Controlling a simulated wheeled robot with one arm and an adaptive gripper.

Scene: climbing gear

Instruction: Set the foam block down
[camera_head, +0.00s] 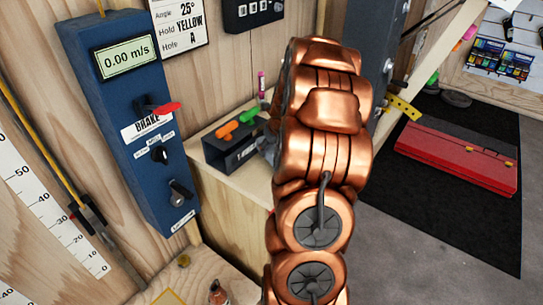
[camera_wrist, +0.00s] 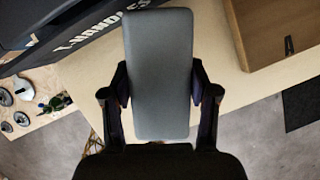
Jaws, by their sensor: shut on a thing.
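The foam block (camera_wrist: 160,55) is a plain grey rectangular slab in the wrist view. My gripper (camera_wrist: 160,92) is shut on it, with one dark finger on each long side. The block's far end reaches toward the dark box labelled T-HANDLES (camera_wrist: 90,30). It hangs over the pale wooden bench top (camera_wrist: 215,55); I cannot tell whether it touches the wood. In the head view my copper arm hides most of the gripper and the block.
In the head view the T-handles box (camera_head: 226,158) sits on the wooden bench (camera_head: 250,183), with orange and green handles on top. A blue brake panel (camera_head: 125,110) stands left. A brown wooden piece (camera_wrist: 270,35) is at the wrist view's right. A red case (camera_head: 455,160) lies on a dark mat.

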